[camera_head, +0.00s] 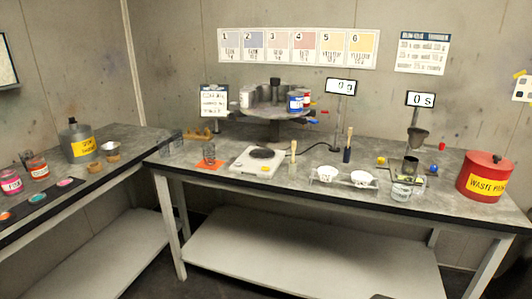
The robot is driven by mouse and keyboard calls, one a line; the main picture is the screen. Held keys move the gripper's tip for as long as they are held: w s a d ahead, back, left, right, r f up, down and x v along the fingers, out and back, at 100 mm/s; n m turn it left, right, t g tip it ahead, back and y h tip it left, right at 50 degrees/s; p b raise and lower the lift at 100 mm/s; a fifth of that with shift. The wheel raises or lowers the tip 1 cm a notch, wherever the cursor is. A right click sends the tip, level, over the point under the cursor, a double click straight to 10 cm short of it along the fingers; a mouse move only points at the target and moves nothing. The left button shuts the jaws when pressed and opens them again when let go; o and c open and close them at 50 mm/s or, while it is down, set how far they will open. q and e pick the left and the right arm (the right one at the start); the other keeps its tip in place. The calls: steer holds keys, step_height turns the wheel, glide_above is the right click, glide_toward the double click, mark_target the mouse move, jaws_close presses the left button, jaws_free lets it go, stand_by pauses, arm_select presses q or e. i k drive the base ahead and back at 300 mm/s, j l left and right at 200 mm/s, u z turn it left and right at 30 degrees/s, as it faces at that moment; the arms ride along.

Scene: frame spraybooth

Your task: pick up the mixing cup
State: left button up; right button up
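No cup carries a readable label, so I cannot tell for sure which one is the mixing cup. A clear, greyish cup (209,153) stands upright on an orange mat (208,166) at the left of the long bench, left of the scale (257,161). Another dark see-through cup (410,166) stands on the right part of the bench, below a grey funnel-shaped cup (418,136). A low clear cup (401,193) is near the front edge there. Neither of my grippers is clearly in view.
Two white cups sit in a clear rack (343,182). Brushes (347,145) stand behind it. A red waste can (485,177) is at the right end. A turntable (275,118) with tins stands at the back. A side bench (50,195) holds jars and a solvent can (79,143).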

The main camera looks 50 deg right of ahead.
mark_target(208, 149)
steer(key=z, duration=1.3)
steer(key=i, duration=0.3)
steer(key=z, duration=0.05)
